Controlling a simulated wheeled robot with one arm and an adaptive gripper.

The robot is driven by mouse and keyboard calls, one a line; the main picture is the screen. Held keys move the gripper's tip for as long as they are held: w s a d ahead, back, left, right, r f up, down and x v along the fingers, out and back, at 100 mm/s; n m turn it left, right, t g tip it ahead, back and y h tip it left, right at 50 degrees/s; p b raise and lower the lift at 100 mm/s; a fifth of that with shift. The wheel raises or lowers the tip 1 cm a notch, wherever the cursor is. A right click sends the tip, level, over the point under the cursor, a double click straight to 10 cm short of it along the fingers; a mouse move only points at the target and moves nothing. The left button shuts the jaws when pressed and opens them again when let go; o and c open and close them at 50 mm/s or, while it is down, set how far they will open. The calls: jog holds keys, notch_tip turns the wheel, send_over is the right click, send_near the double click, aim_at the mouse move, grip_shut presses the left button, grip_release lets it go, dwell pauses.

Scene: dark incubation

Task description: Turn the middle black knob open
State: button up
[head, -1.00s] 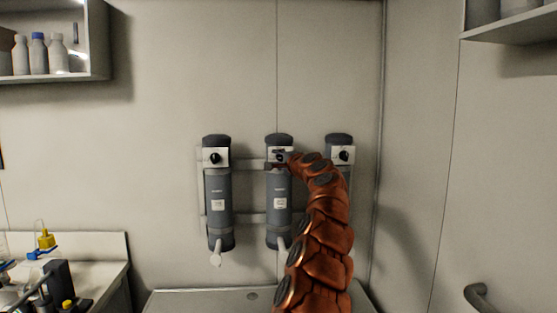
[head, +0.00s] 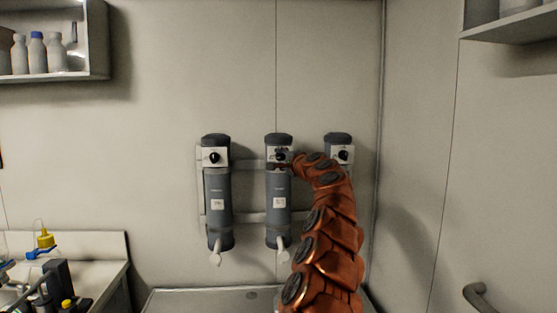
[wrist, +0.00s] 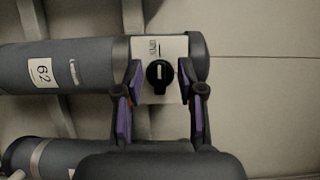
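The middle black knob (wrist: 158,74) is on a white plate (wrist: 172,48) on the middle grey cylinder (head: 278,200). In the wrist view the knob lies between the tips of my gripper (wrist: 159,80), with a visible gap on each side. The two purple-padded fingers are apart and the gripper is open. The light mark on the knob lies along the finger direction. In the head view my gripper (head: 283,158) is at the middle plate and partly covers the knob.
A left cylinder (head: 218,200) with its own black knob (head: 214,157) hangs beside the middle one. The right cylinder (head: 338,139) is mostly behind my arm, its knob (head: 343,155) showing. A counter with lab items (head: 46,240) stands at the left.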

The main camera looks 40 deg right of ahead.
aim_at(278, 158)
jog(key=shift+s+a, duration=0.4)
jog(key=shift+s, duration=0.25)
jog(key=shift+v, duration=0.85)
jog(key=v, duration=0.7)
jog(key=shift+s, duration=0.1)
